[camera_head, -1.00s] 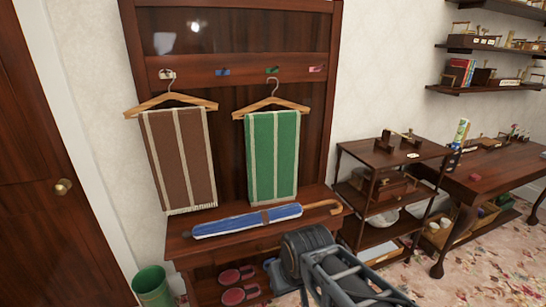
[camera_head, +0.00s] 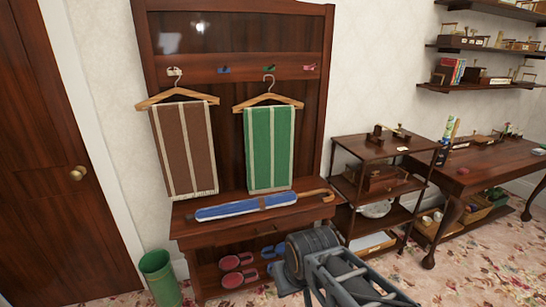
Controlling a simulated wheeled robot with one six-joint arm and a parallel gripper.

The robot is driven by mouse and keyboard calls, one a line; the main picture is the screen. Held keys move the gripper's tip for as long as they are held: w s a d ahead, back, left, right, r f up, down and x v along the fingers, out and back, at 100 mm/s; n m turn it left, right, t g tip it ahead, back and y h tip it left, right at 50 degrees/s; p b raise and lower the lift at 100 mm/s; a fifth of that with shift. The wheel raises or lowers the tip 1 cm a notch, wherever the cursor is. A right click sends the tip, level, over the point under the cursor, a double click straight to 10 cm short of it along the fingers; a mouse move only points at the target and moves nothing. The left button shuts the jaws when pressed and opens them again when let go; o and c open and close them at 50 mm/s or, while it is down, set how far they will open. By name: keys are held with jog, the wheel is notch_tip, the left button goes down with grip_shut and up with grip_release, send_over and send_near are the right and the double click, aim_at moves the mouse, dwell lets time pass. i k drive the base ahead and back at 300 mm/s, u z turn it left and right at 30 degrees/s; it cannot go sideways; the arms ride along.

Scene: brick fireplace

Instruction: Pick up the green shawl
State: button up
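The green shawl (camera_head: 268,150), with pale stripes, hangs folded over a wooden hanger (camera_head: 268,102) on the right side of the dark wooden coat rack (camera_head: 237,20). The hanger hook is at the rack's peg rail. A brown striped shawl (camera_head: 185,150) hangs on a second hanger to its left. My arm shows at the bottom centre, low and in front of the rack's right end, well below and apart from the green shawl. My gripper's fingers cannot be made out, so whether it is open or shut is unclear.
A blue umbrella (camera_head: 245,206) lies on the rack's bench (camera_head: 190,225) below the shawls. Red slippers (camera_head: 238,279) sit underneath. A green bin (camera_head: 159,277) stands at left by the door (camera_head: 50,170). A shelf unit (camera_head: 372,150) and desk (camera_head: 480,178) stand at right.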

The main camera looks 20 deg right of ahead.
aim_at(268, 131)
jog(key=k, duration=0.1)
jog(key=z, duration=2.1)
jog(key=i, duration=2.25)
jog(key=u, duration=2.75)
jog(key=i, duration=0.3)
jog(key=u, duration=0.1)
